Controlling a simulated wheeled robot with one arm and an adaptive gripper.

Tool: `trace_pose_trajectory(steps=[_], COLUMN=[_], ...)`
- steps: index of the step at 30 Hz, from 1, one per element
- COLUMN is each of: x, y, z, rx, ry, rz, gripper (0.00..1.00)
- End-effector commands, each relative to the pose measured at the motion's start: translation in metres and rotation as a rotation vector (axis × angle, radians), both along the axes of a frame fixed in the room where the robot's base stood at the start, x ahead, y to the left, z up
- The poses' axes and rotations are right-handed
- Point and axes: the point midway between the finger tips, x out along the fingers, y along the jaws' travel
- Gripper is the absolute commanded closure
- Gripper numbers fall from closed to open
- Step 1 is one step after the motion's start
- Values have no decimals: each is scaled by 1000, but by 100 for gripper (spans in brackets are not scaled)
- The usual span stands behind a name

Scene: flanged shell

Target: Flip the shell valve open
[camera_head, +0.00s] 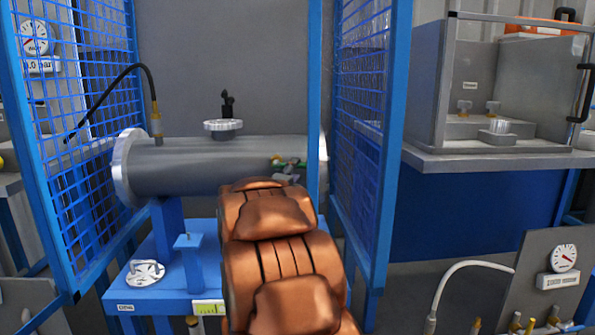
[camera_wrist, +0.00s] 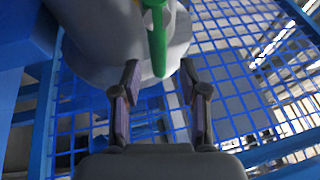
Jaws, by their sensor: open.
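The shell (camera_head: 195,165) is a grey horizontal cylinder with a pale flange at its left end, resting on a blue stand. A small valve with a green handle (camera_head: 291,161) shows at its right front, just above my arm, which hides part of it. In the wrist view the green valve handle (camera_wrist: 158,40) is a narrow bar pointing down toward the space between the fingers. My gripper (camera_wrist: 158,75) is open, one finger on each side of the handle's line, with nothing held. I cannot tell whether the fingertips touch the shell.
Blue mesh panels (camera_head: 362,130) and a blue post (camera_head: 314,90) stand close on the right; another mesh panel (camera_head: 75,110) stands at the left. A round metal flange (camera_head: 145,273) lies on the blue stand. A grey bench (camera_head: 490,158) with a clear-sided box is farther right.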

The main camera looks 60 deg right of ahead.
Motion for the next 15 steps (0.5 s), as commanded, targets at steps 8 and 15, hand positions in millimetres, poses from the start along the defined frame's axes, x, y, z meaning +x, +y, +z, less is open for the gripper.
trace_pose_trajectory(steps=[8, 15], x=[7, 11], y=[-27, -37], z=[3, 5], rx=[-1, 3], ry=[1, 2], rz=[-1, 2], gripper=[57, 57])
